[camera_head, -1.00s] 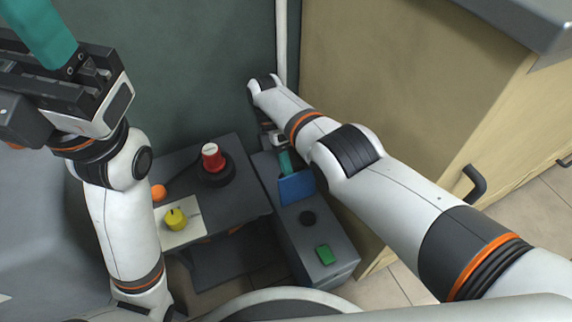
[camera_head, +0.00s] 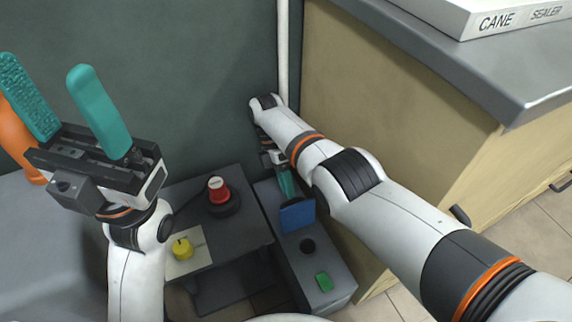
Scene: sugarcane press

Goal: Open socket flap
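The socket flap (camera_head: 297,216) is a blue plate on top of a dark grey box (camera_head: 318,262), low in the middle of the head view. It looks tilted up from the box top. My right gripper (camera_head: 287,186) has teal fingers and points down just behind the flap. Its fingertips are close to the flap's far edge, but I cannot tell whether they touch. My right arm partly hides this gripper. My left gripper (camera_head: 62,105) is raised at the left, its two teal fingers wide apart and nothing between them.
A green button (camera_head: 324,281) and a dark round socket (camera_head: 307,246) are on the box top. A wooden cabinet (camera_head: 400,110) stands close on the right.

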